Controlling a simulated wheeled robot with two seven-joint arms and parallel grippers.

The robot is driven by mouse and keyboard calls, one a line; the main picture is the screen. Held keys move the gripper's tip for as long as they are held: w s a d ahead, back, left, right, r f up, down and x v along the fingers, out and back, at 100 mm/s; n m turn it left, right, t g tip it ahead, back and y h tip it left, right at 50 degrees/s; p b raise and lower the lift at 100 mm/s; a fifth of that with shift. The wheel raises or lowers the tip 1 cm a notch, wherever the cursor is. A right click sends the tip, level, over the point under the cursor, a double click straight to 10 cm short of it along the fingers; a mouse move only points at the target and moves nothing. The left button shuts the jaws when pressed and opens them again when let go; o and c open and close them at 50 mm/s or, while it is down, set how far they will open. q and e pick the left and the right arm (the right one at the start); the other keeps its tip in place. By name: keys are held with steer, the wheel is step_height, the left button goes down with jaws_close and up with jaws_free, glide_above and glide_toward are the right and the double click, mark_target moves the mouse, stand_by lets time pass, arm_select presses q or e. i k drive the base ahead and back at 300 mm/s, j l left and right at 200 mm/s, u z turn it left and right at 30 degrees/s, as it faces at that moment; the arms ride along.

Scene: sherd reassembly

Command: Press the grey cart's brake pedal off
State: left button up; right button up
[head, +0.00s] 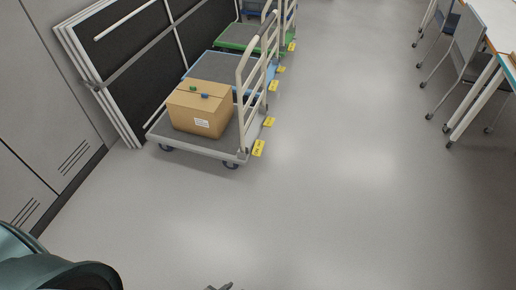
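The grey cart (198,146) is the nearest of the carts, standing left of centre in the head view. Its pale upright handle frame (241,87) is on its right end. Two yellow pedals stick out low beside that end: a nearer pedal (259,148) and a farther pedal (269,122). Their markings and tilt are too small to read. A small grey tip (220,287) at the bottom edge may be part of my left gripper; its opening is not shown. It is well short of the cart. My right gripper is out of view.
A cardboard box (201,108) sits on the grey cart. A blue cart (213,75) and a green cart (238,38) stand behind. Dark panels (133,62) lean along the left wall. Chairs (464,45) and a table (497,22) stand at right. The middle floor is clear.

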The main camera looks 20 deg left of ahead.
mark_target(259, 146)
steer(key=u, duration=0.5)
steer(key=i+l+u, duration=0.2)
steer(key=u, duration=0.25)
steer(key=i+l+u, duration=0.3)
steer(key=u, duration=0.2)
steer(key=i+l, duration=0.15)
steer(key=l, duration=0.15)
steer(key=i+l+u, duration=0.1)
steer(key=l, duration=0.2)
steer(key=i+l, duration=0.2)
steer(key=l, duration=0.15)
steer(key=i+l+u, duration=0.15)
steer(key=l, duration=0.15)
steer(key=i+l, duration=0.1)
steer(key=l, duration=0.2)
